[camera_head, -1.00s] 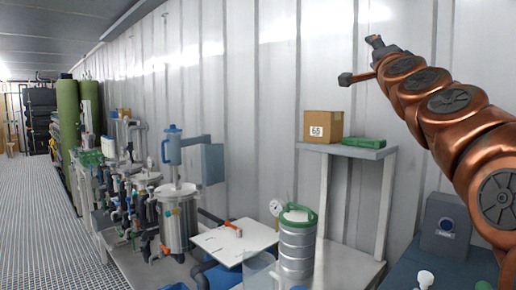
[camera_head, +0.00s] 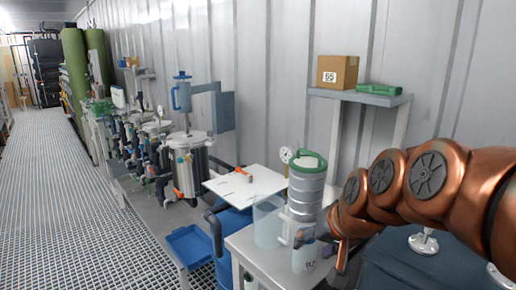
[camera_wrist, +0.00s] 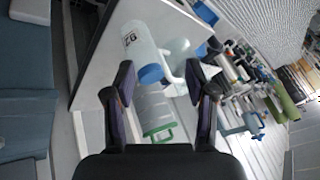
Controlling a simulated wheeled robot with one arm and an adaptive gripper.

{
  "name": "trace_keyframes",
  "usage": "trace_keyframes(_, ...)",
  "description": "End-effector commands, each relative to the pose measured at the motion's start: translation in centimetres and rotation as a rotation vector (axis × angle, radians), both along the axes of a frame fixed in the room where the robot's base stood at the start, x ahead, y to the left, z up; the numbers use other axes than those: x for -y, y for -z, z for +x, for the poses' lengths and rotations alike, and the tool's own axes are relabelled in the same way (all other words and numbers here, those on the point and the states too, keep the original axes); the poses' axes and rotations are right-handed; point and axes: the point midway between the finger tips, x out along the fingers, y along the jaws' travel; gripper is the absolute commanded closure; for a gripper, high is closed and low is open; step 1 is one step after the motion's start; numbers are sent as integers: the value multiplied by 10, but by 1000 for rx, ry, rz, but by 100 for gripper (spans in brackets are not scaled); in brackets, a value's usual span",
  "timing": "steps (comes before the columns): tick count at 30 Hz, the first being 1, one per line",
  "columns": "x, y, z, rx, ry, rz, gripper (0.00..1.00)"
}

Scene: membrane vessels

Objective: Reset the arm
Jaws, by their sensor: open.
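My copper arm (camera_head: 410,185) enters the head view from the right and reaches left toward a small table. In the wrist view the two dark fingers of my gripper (camera_wrist: 163,95) are apart, with nothing held between them. A clear jug with a number label and blue end (camera_wrist: 143,50) and a steel canister with a green rim (camera_wrist: 155,112) show beyond and between the fingers. In the head view the canister (camera_head: 306,190) stands upright behind the labelled jug (camera_head: 305,252), left of my arm's end. My fingers are hard to make out there.
Another clear jug (camera_head: 267,222) and a white board (camera_head: 245,184) are close by on the left. A shelf (camera_head: 370,97) holds a cardboard box (camera_head: 337,72) and a green case (camera_head: 380,89). A blue bin (camera_head: 190,245) sits lower left. The grated floor (camera_head: 70,200) is clear.

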Motion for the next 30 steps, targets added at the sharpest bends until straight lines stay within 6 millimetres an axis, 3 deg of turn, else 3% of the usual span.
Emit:
trace_keyframes(3, 9, 47, -57, -162, -54, -76, 44)
trace_keyframes(7, 23, 87, -121, -335, -108, -149, 44)
trace_keyframes(12, 42, 118, -188, -515, -157, -220, 44)
trace_keyframes(18, 59, 138, -251, -680, -197, -277, 44)
trace_keyframes(21, 67, 136, -274, -742, -212, -298, 44)
trace_keyframes(30, 66, 85, -267, -707, -206, -297, 44)
